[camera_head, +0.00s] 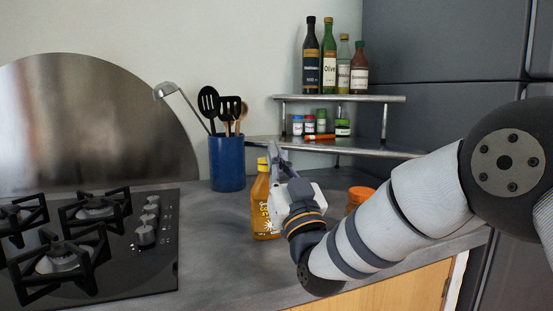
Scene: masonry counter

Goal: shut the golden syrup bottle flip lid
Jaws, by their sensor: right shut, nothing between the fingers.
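The golden syrup bottle (261,207) stands upright on the grey counter, left of my right gripper. It is amber with a yellow top, and its right side is partly hidden by the gripper. Whether its flip lid is open or shut cannot be made out, as the gripper covers part of the cap area. My right gripper (273,150) is shut and empty, with its fingers pointing up close beside the bottle's top. I cannot tell whether they touch it. My left gripper is not in view.
A blue utensil pot (227,163) stands behind the bottle to the left. A gas hob (150,262) lies at the left. An orange-lidded jar (360,193) is partly behind my right arm. A corner shelf (385,98) holds bottles and small jars. Counter left of the bottle is clear.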

